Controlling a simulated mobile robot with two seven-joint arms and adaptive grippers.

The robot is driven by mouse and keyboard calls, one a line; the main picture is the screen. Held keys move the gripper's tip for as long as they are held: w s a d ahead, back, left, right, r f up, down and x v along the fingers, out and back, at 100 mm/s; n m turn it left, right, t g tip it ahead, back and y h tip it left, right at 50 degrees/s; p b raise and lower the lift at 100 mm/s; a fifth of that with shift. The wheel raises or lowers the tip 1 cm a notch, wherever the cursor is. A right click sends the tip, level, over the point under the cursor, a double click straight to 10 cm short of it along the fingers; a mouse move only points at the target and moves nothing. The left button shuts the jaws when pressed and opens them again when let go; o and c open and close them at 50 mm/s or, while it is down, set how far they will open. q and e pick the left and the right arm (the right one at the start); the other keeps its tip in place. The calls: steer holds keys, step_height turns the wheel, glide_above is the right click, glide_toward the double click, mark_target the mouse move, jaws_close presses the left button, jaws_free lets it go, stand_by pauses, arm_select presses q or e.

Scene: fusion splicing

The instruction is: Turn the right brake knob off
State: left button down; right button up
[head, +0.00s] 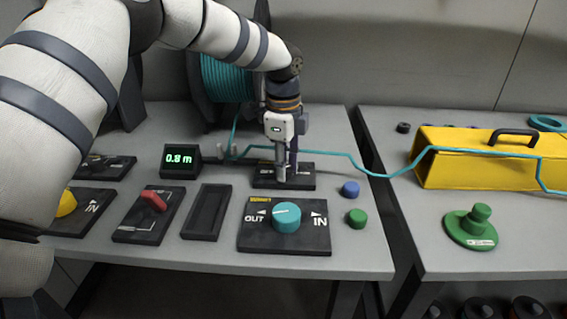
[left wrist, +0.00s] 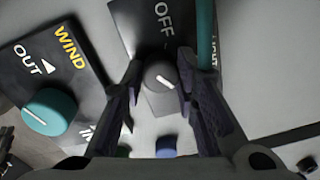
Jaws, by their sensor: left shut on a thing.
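The brake panel (head: 308,182) is a small dark plate at the back of the near bench, below my left gripper (head: 287,178). In the left wrist view the same panel (left wrist: 139,22) shows the word OFF and a second label partly hidden by the cable. Its dark round knob (left wrist: 160,75) with a short white mark sits between the fingers of my left gripper (left wrist: 160,88), which is shut on it. In the head view the fingers hide the knob. My right gripper is not in view.
In front is the wind panel (head: 259,243) with a teal knob (head: 286,218). Blue (head: 351,188) and green (head: 357,217) buttons sit to the right. A teal cable (head: 325,154) runs behind the gripper to a yellow box (head: 468,166). A red-lever panel (head: 141,228) is left.

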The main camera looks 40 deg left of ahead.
arm_select(q)
steer(key=shift+r+n+p, duration=0.25)
steer(key=shift+n+p, duration=0.3)
steer(key=shift+n, duration=0.65)
steer(key=shift+f+n, duration=0.1)
steer(key=shift+n, duration=0.8)
steer(key=n+p, duration=0.1)
steer(key=n, duration=0.1)
steer(key=shift+n, duration=0.4)
steer(key=n, duration=0.2)
steer(key=shift+f+n, duration=0.1)
steer(key=shift+n, duration=0.3)
steer(key=n, duration=0.6)
steer(key=shift+f, duration=0.1)
steer(key=n, duration=0.3)
steer(key=shift+n+g, duration=0.3)
steer(key=shift+n, duration=1.8)
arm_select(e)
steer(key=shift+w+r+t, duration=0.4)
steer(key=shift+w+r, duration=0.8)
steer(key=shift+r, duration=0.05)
arm_select(q)
steer(key=shift+d, duration=0.1)
